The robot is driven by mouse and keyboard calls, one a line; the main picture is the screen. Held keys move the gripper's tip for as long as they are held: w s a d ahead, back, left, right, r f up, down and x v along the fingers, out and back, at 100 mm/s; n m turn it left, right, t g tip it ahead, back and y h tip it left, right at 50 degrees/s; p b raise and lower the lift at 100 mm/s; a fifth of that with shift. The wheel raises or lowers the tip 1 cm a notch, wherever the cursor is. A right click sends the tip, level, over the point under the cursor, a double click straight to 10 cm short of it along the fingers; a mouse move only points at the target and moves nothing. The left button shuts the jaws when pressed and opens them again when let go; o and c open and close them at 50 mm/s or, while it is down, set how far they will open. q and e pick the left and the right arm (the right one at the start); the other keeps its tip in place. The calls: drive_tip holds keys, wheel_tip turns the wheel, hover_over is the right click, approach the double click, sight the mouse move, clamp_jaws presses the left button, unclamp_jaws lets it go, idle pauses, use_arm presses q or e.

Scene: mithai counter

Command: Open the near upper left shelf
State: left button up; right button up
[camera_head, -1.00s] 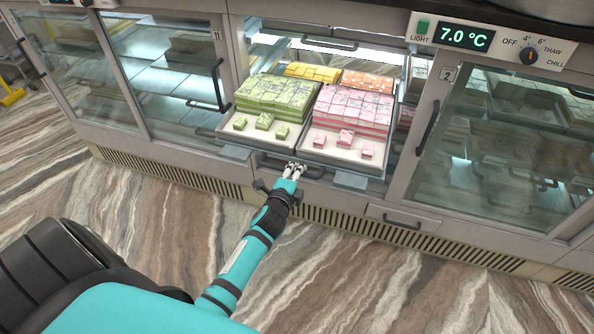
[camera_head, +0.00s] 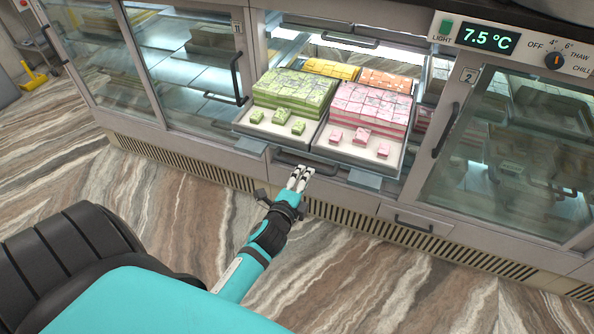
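A shelf (camera_head: 268,132) with green and pink sweets on white trays sticks out of the open middle bay of the glass counter, low down. Its dark bar handle (camera_head: 324,168) is on the front edge. My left gripper (camera_head: 300,171) is just in front of this handle. Its two pale fingers show a narrow gap with nothing visible held between them. Whether a fingertip touches the handle is hard to tell. Higher up in the same bay is another dark bar handle (camera_head: 350,41), on an upper shelf set back inside. My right gripper is not in view.
Glass-fronted bays flank the open one, with a left upright handle (camera_head: 236,79) and a right one (camera_head: 447,129). A low drawer handle (camera_head: 413,224) is at the lower right. The striped floor (camera_head: 120,200) in front is clear.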

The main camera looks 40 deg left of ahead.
use_arm(q)
drive_tip(key=v, duration=0.5)
drive_tip(key=shift+s, duration=0.1)
idle(0.3)
drive_tip(key=s+d+f+n+g+h, duration=0.15)
drive_tip(key=s+f, duration=0.25)
drive_tip(key=f, duration=0.6)
drive_tip(key=s+d+f+n+g+h, duration=0.1)
drive_tip(key=s+d+f+n+g, duration=0.25)
drive_tip(key=f, duration=0.65)
drive_tip(key=s+d+f+n+g+h, duration=0.15)
drive_tip(key=s+f, duration=0.35)
drive_tip(key=f, duration=0.5)
drive_tip(key=s+f+n+g, duration=0.3)
drive_tip(key=s+f, duration=0.4)
drive_tip(key=s, duration=0.6)
drive_tip(key=s+f+n+g, duration=0.3)
drive_tip(key=s+f, duration=0.4)
drive_tip(key=s, duration=0.6)
drive_tip(key=shift+d+f+g, duration=0.2)
drive_tip(key=shift+f+g, duration=0.1)
drive_tip(key=shift+g, duration=0.55)
drive_tip(key=shift+w+d+n, duration=0.1)
drive_tip(key=shift+w+n, duration=0.05)
drive_tip(key=shift+n, duration=0.1)
